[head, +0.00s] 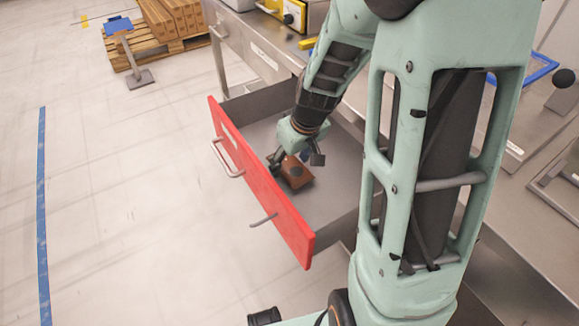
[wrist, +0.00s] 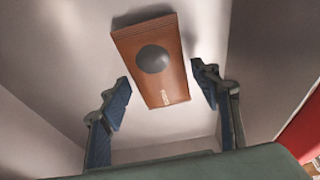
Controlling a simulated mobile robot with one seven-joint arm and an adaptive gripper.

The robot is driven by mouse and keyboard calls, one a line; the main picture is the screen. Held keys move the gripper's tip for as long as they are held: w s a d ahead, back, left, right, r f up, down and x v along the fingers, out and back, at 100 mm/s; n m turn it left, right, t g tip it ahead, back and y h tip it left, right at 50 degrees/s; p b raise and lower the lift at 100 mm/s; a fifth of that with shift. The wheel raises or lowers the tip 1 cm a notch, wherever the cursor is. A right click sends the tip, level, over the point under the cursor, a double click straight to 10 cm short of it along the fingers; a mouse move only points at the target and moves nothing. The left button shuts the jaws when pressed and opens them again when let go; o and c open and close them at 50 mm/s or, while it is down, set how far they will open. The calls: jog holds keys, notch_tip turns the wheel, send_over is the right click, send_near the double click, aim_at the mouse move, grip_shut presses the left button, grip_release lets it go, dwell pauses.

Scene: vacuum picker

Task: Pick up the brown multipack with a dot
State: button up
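The brown multipack (head: 298,177) lies in the open drawer with the red front, close to that front. In the wrist view the brown multipack (wrist: 168,88) is a small box with a dark grey round dot on the face toward me and small pale print near one end. My gripper (head: 297,160) reaches down into the drawer just over the pack. In the wrist view my gripper (wrist: 160,88) is open, one finger on each side of the near end of the pack, with gaps on both sides. In the head view my gripper partly hides the pack.
The drawer (head: 262,182) has a red front with metal handles and grey walls around the pack; its floor is otherwise bare where visible. A steel counter (head: 255,52) stands above and behind it. A pallet of brown boxes (head: 150,45) and a blue-topped stand (head: 130,58) are at far left.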

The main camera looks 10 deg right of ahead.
jog(key=c, duration=1)
